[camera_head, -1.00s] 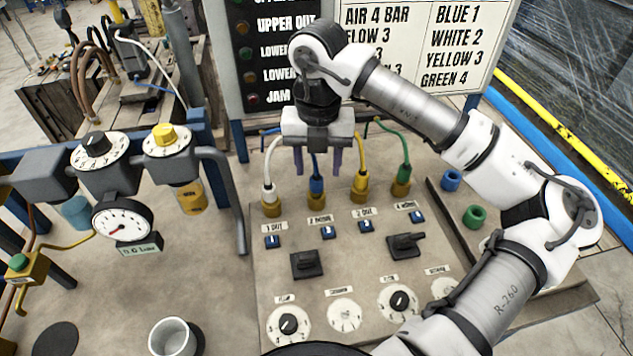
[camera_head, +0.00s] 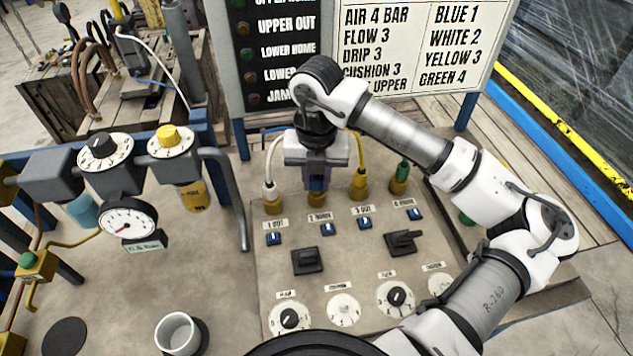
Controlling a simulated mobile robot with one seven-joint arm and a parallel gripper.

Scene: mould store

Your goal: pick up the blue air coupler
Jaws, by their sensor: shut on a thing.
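The blue air coupler (camera_head: 317,184) sits at the top of a brass socket (camera_head: 318,199), second from the left in the row on the panel. I cannot tell whether the coupler is still seated in the socket.
White (camera_head: 270,192), yellow (camera_head: 359,182) and green (camera_head: 403,172) couplers stand in brass sockets on either side. Blue switches, black levers (camera_head: 307,260) and dials (camera_head: 289,317) lie in front. A lettered board (camera_head: 415,45) stands behind. A gauge (camera_head: 130,222) and white cup (camera_head: 177,335) are at left.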

